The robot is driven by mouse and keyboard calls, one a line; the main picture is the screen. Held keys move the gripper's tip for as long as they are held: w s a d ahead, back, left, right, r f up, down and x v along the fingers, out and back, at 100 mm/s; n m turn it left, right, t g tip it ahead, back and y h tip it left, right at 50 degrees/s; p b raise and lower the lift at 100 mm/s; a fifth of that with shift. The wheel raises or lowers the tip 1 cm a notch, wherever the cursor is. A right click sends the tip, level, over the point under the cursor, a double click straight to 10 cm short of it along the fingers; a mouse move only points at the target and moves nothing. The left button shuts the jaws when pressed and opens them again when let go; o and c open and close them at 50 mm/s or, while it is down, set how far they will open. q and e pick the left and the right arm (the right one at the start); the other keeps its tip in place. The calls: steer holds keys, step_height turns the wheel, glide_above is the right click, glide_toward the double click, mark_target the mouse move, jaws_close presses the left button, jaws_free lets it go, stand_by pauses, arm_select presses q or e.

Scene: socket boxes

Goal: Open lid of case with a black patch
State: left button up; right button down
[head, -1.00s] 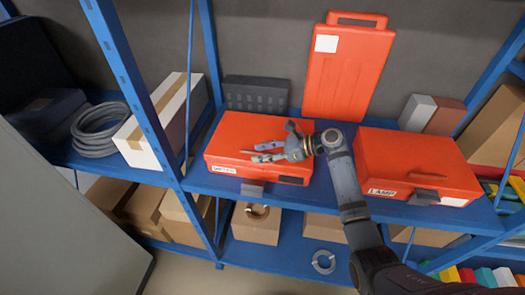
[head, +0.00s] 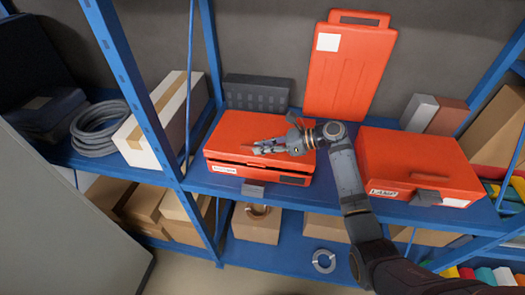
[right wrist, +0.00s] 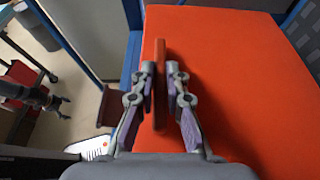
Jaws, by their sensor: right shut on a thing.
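The red case with a black patch (head: 290,181) on its front stands on the blue shelf, left of centre. Its lid (head: 230,130) is slightly raised, with a dark gap above the base. My right gripper (head: 262,147) is over the lid's front part. In the right wrist view my right gripper (right wrist: 160,85) is shut on a thin upright red handle (right wrist: 160,60) of the lid.
Another red case (head: 415,160) labelled LAMP stands to the right. A tall red case (head: 345,75) leans upright against the wall behind. A dark grey box (head: 255,92) is behind the left case. A blue shelf post (head: 150,115) stands to the left.

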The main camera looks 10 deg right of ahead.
mark_target(267, 138)
steer(key=w+r, duration=0.1)
steer(key=r, duration=0.1)
steer(key=w+r+m+g, duration=0.1)
steer(key=r, duration=0.1)
steer(key=w+d+r+m, duration=0.1)
steer(key=r, duration=0.1)
steer(key=shift+w+r+y, duration=0.1)
steer(key=shift+r+y, duration=0.15)
steer(key=shift+y, duration=0.05)
steer(key=w+r, duration=0.1)
steer(key=r, duration=0.1)
steer(key=w+d+r, duration=0.1)
steer(key=w+r, duration=0.1)
steer(key=shift+w+d, duration=0.1)
steer(key=shift+w, duration=0.05)
steer(key=c, duration=1.5)
jaws_free()
steer(key=shift+o, duration=0.7)
steer(key=shift+w+d+f, duration=0.1)
steer(key=shift+w+f, duration=0.05)
steer(key=v, duration=1.2)
steer(key=shift+w, duration=0.2)
